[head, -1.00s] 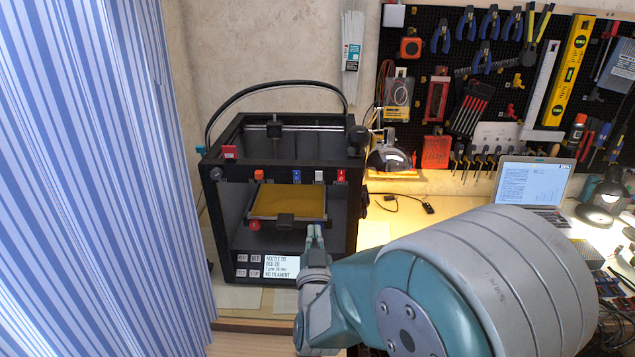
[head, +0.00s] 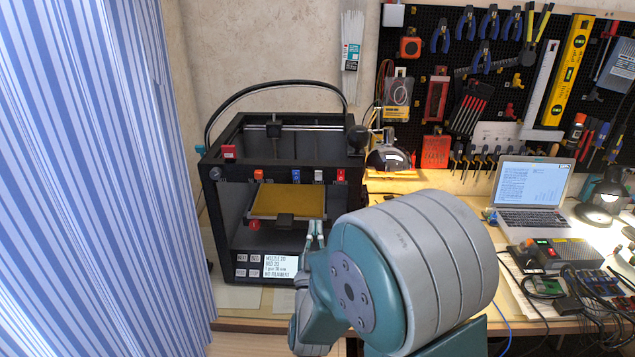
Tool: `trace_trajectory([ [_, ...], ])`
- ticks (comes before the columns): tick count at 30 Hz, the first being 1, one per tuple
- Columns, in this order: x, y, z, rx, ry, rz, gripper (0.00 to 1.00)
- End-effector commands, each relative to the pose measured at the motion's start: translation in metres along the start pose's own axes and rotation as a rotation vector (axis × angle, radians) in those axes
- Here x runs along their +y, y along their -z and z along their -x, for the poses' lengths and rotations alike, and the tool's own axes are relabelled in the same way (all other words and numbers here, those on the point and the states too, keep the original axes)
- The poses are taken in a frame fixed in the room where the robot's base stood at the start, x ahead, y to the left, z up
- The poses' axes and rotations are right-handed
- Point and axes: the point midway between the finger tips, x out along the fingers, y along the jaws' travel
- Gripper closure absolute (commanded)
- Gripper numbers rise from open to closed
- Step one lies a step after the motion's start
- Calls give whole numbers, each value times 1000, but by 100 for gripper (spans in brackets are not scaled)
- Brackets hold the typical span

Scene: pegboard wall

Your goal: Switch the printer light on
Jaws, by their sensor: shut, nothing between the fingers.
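The black box-framed 3D printer (head: 243,230) stands against the wall at centre left. Its front top bar carries an orange switch (head: 258,175), a blue switch (head: 296,175), a white switch (head: 319,176) and a red switch (head: 340,175), with small labels below; the red one's reads POWER. I cannot make out which one is for the light, and no lit lamp shows inside. My gripper (head: 315,229) points up in front of the printer's lower right opening, below the white switch. Its two thin fingers are shut and hold nothing. My arm hides its base.
A yellow print bed (head: 288,201) and a display (head: 281,266) are on the printer. A striped curtain (head: 90,180) hangs at left. A laptop (head: 533,190) and electronics (head: 560,252) lie on the bench at right.

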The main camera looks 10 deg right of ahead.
Motion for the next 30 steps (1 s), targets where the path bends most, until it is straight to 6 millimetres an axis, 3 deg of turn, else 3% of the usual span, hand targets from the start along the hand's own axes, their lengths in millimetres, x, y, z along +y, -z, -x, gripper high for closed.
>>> trace_trajectory([
  [16,0,0,-100,1,-1,1,100],
  [21,0,0,-113,-1,0,1,100],
  [30,0,0,-115,0,0,1,100],
])
